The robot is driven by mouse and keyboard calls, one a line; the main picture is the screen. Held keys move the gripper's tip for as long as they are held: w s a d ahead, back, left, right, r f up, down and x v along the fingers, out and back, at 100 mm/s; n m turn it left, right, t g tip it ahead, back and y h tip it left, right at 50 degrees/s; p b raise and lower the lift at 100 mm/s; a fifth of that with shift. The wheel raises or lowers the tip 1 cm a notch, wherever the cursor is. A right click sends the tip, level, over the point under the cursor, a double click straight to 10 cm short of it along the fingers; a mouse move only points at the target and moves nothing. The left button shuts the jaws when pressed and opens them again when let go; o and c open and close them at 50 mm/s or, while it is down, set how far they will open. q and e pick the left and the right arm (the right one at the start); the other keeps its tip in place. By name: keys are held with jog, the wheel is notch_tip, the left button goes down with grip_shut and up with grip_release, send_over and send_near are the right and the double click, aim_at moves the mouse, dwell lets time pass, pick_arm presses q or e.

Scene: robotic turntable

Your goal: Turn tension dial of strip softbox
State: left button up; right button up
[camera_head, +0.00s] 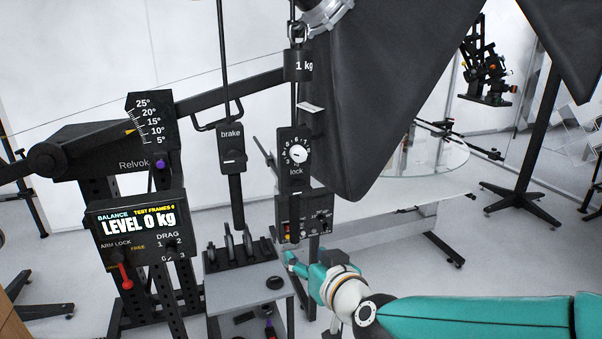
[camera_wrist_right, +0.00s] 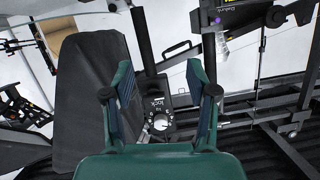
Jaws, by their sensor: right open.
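A white round dial (camera_head: 299,154) with numbers around it sits on a black plate (camera_head: 295,178) marked "lock", on a pole below a 1 kg weight. The large black softbox (camera_head: 385,90) hangs to its right. My right gripper (camera_head: 291,261) is low, below the dial and apart from it. In the right wrist view the open, empty fingers of my right gripper (camera_wrist_right: 160,75) frame the pole, with the white dial (camera_wrist_right: 160,122) showing between them. The softbox (camera_wrist_right: 85,90) is at the left there. My left gripper is not in view.
A balance stand with a "LEVEL 0 kg" display (camera_head: 138,222) and red lever (camera_head: 122,277) stands at left. A "brake" box (camera_head: 231,150) hangs left of the dial. A small box with switches (camera_head: 304,218) is below it. A grey side table (camera_head: 245,285) stands below.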

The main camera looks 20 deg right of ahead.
jog(key=s+d+r+m+t, duration=0.1)
jog(key=s+r+t, duration=0.1)
jog(key=r, duration=0.5)
jog(key=s+d+r+t, duration=0.2)
jog(key=s+r, duration=0.1)
jog(key=r, duration=0.5)
send_near(301, 156)
jog(key=shift+h, duration=0.3)
jog(key=w, duration=0.6)
jog(key=w+a, duration=0.1)
jog(key=w, duration=0.2)
jog(key=shift+w+r, duration=0.15)
jog(key=shift+r, duration=0.05)
jog(key=shift+d, duration=0.1)
grip_shut()
